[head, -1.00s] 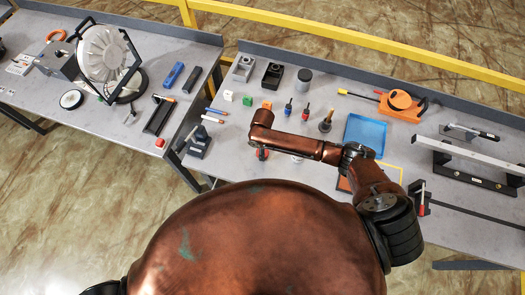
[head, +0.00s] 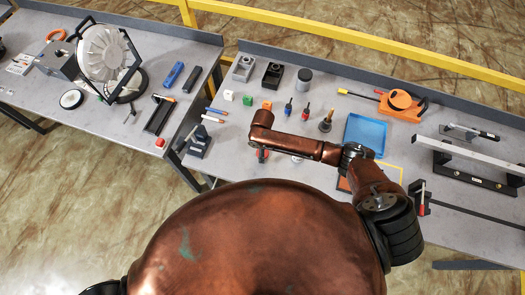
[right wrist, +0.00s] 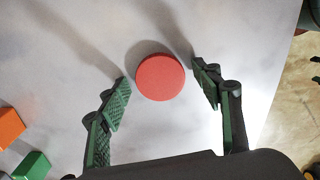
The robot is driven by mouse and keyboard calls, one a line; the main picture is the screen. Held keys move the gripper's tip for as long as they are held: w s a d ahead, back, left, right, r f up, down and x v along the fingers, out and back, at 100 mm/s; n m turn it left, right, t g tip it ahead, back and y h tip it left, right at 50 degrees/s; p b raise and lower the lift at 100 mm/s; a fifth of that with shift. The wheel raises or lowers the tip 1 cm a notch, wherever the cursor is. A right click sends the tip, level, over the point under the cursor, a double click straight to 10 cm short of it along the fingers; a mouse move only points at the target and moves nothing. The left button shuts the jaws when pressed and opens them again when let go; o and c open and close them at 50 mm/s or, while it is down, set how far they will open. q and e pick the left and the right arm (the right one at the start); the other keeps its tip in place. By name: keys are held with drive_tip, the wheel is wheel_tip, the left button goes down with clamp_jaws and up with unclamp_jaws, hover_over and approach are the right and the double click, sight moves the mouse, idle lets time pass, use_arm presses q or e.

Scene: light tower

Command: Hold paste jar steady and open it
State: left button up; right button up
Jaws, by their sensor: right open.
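A round red lid, which I take to be the top of the paste jar (right wrist: 160,77), is seen from above in the right wrist view. In the head view a bit of red (head: 262,155) shows under my right arm near the front edge of the table. My right gripper (right wrist: 161,80) is open, with one green-padded finger on each side of the lid. Gaps show between both fingers and the lid. The jar's body is hidden below the lid. My left gripper is not in view.
An orange block (right wrist: 10,126) and a green block (right wrist: 32,165) lie at the lower left in the wrist view. A grey lidded jar (head: 304,78) stands at the table's back. A blue tray (head: 366,135) lies to the right. The table's edge is close to the red lid.

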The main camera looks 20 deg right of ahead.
wheel_tip(320, 180, up, 12)
drive_tip(key=shift+r+b, duration=0.15)
drive_tip(key=shift+b, duration=0.15)
drive_tip(key=shift+w, duration=0.1)
